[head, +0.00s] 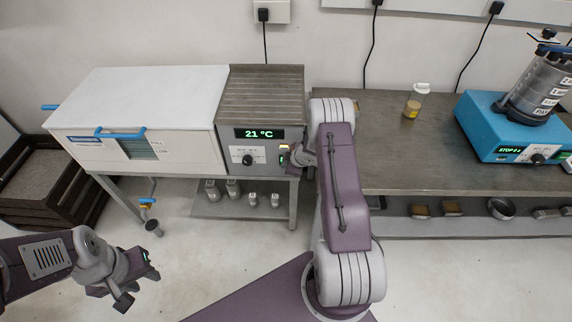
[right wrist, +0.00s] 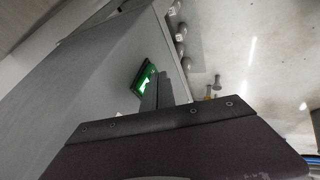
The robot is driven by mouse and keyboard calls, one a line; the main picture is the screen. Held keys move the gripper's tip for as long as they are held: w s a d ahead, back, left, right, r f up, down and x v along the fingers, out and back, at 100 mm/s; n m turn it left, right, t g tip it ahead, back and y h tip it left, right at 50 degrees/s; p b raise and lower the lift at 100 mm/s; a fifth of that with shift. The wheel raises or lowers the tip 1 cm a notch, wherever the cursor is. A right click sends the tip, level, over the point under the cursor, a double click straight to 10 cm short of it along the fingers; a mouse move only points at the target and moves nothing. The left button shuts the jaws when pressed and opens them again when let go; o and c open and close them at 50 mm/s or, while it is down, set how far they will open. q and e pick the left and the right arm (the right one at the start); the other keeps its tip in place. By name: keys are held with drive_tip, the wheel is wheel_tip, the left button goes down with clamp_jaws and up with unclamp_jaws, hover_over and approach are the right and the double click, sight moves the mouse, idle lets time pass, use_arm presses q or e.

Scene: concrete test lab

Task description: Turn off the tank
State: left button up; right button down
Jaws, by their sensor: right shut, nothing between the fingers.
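The tank (head: 150,82) is a white lidded box on a metal stand, with a grey control unit (head: 262,90) at its right end. The unit's display (head: 260,133) reads 21 °C in green, above a black knob (head: 248,160). A green-lit switch (head: 283,159) is at the front's right edge; it also shows lit in the right wrist view (right wrist: 145,81). My right gripper (head: 291,157) is shut and empty, its tips right at the switch; I cannot tell whether they touch. My left gripper (head: 139,284) is open and empty, low at the left.
A metal bench (head: 430,150) at the right holds a jar (head: 416,100) and a blue sieve shaker (head: 500,130). Metal weights (head: 232,188) stand on the shelf below the control unit. A dark crate (head: 35,170) is left of the tank.

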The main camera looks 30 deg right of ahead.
drive_tip(key=shift+w+d+f, duration=0.1)
drive_tip(key=shift+r+p, duration=0.85)
